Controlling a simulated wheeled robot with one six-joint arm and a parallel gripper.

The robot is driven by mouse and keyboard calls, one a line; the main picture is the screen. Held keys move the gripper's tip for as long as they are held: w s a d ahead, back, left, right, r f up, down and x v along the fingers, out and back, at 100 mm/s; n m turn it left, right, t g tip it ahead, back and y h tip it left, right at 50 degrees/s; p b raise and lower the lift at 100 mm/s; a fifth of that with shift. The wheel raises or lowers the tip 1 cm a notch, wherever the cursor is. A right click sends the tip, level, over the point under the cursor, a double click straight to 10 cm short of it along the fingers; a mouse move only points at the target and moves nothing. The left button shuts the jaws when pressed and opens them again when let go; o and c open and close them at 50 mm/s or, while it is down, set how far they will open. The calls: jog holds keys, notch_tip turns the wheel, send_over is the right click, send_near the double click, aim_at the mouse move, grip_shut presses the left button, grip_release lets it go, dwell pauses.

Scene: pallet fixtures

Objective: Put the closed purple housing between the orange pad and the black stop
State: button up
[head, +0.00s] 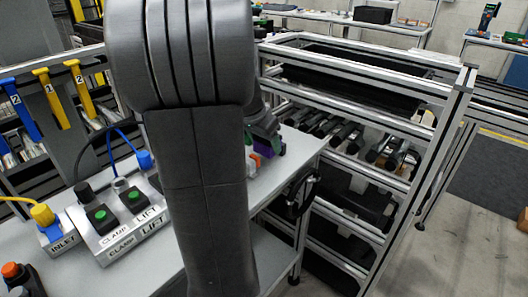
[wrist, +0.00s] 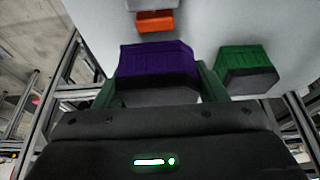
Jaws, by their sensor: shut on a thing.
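The purple housing (wrist: 157,60) is between the green fingers of my gripper (wrist: 160,84), which is shut on it; its near end is dark. The orange pad (wrist: 155,22) lies beyond the housing in the wrist view, on a pale surface, with a visible gap between them. In the head view my arm hides most of this area; a bit of the purple housing (head: 262,144) and the orange pad (head: 256,159) show at its right edge. I cannot make out the black stop for sure. Whether the housing touches the surface is unclear.
A green housing (wrist: 244,65) stands close to the right of my gripper. A grey block (wrist: 150,4) adjoins the orange pad. A control box (head: 118,218) with CLAMP and LIFT buttons sits on the bench (head: 165,262). A metal-framed rack (head: 375,150) stands to the right.

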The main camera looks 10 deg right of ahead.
aim_at(264, 151)
jog(key=shift+f, duration=1.65)
jog(key=shift+f+b, duration=0.25)
jog(key=shift+b, duration=0.1)
jog(key=o, duration=1.2)
jog(key=shift+r, duration=0.1)
jog(key=shift+c, duration=0.2)
jog(key=p+v, duration=0.1)
jog(key=v, duration=1.1)
jog(key=shift+p, duration=0.3)
jog(key=shift+r, duration=0.15)
